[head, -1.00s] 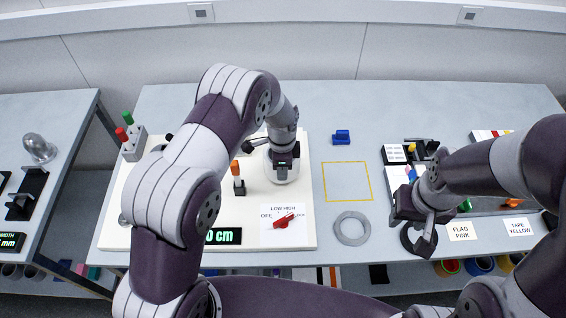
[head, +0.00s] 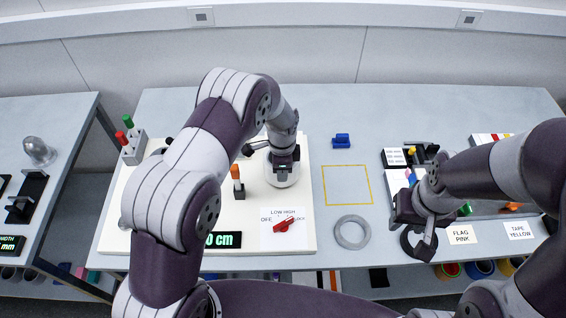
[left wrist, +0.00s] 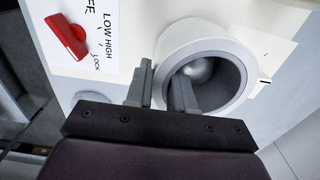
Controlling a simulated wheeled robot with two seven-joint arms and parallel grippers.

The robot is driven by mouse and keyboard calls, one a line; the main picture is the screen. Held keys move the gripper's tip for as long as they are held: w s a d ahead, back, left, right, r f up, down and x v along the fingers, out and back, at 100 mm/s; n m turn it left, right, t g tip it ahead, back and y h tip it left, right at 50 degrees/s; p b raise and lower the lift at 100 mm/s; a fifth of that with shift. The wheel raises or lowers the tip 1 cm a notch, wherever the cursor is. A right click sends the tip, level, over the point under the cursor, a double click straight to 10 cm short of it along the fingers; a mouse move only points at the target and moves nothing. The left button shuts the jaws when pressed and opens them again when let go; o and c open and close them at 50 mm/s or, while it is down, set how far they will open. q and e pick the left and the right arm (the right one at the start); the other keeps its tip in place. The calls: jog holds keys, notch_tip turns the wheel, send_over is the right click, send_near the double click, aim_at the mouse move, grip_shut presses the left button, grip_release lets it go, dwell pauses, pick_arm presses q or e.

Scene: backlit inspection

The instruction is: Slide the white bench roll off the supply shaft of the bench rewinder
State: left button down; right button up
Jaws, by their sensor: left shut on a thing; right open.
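The white bench roll (head: 275,179) stands on the cream base board (head: 207,209) of the bench rewinder. My left gripper (head: 283,171) is shut on the roll's wall at its near side. In the left wrist view, one finger of the gripper (left wrist: 162,88) is outside the white roll (left wrist: 240,55) and the other is inside its grey bore. A pale rounded form, perhaps the shaft end, shows deep in the bore; how far the roll sits along the shaft is hidden. My right gripper (head: 420,232) is open and empty above the right part of the bench.
A red switch knob (head: 284,225) and an orange-topped post (head: 236,182) stand close to the roll. A yellow outlined square (head: 369,186) on the bench to the right is empty. A grey ring (head: 342,239) lies in front of it, and a blue block (head: 341,140) behind it.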

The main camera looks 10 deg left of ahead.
pick_arm(q)
jog(key=shift+r, duration=0.1)
jog(key=shift+r+p, duration=2.65)
jog(key=shift+r, duration=1.1)
